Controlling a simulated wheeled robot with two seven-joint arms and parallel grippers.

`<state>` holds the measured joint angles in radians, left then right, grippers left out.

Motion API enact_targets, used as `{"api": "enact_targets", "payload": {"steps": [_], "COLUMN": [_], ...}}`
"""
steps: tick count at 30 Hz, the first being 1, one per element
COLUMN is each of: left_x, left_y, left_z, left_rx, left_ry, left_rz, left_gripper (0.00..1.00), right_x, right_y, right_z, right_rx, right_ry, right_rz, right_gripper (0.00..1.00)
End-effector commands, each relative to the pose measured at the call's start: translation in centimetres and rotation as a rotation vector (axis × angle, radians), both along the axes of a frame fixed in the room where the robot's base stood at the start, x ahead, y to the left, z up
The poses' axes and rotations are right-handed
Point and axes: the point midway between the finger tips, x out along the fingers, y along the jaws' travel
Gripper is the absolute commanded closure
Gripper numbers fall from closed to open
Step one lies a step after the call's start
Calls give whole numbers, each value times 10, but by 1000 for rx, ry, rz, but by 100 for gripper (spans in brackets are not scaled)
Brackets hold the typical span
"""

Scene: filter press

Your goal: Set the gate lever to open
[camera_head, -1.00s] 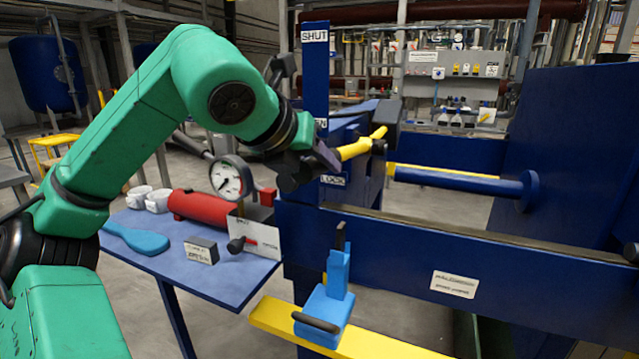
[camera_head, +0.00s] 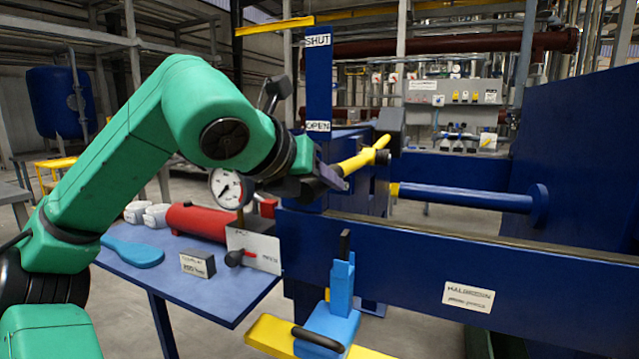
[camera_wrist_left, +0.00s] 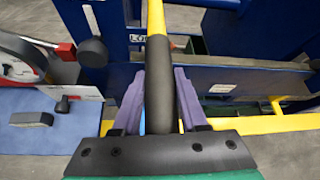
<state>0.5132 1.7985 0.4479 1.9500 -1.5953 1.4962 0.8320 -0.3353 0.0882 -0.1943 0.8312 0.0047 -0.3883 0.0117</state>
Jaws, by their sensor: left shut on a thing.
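The gate lever (camera_head: 364,160) is a yellow bar with a dark grip (camera_wrist_left: 158,85), slanting down to the left from its dark pivot block beside the blue label post (camera_head: 318,85). The post reads SHUT at the top and OPEN below. Part of a LOCK label (camera_wrist_left: 136,38) shows in the wrist view. My left gripper (camera_head: 322,182) is shut around the dark grip, below the OPEN label. It hides the grip and LOCK label in the head view. The lever lies below OPEN, near LOCK. My right gripper is not in view.
A blue side table (camera_head: 205,285) holds a red cylinder (camera_head: 197,222), a gauge (camera_head: 226,190) and a white panel with a small lever (camera_head: 255,250). A light-blue pedal-like block (camera_head: 330,325) stands in front of the blue press beam (camera_head: 400,265). A blue rod (camera_head: 460,198) lies right of the lever.

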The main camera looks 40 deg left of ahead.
Motion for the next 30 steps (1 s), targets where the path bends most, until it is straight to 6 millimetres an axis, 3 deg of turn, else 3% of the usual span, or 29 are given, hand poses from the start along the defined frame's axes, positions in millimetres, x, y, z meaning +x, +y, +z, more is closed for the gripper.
{"api": "enact_targets", "payload": {"steps": [2, 3, 5, 17, 30], "left_x": [1, 1, 1, -7, -106], "left_y": [0, 0, 0, -2, -23], "left_z": [-3, -3, -3, 3, 61], "left_rx": [2, 2, 2, 1, 2], "left_ry": [8, 9, 8, 3, 3], "left_rz": [-1, -1, -1, -2, 0], "left_gripper": [100, 46, 28, 28, 28], "right_x": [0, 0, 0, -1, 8], "right_y": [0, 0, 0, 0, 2], "right_z": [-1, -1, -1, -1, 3], "right_rx": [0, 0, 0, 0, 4], "right_ry": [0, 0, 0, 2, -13], "right_rz": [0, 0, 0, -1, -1], "right_gripper": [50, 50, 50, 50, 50]}}
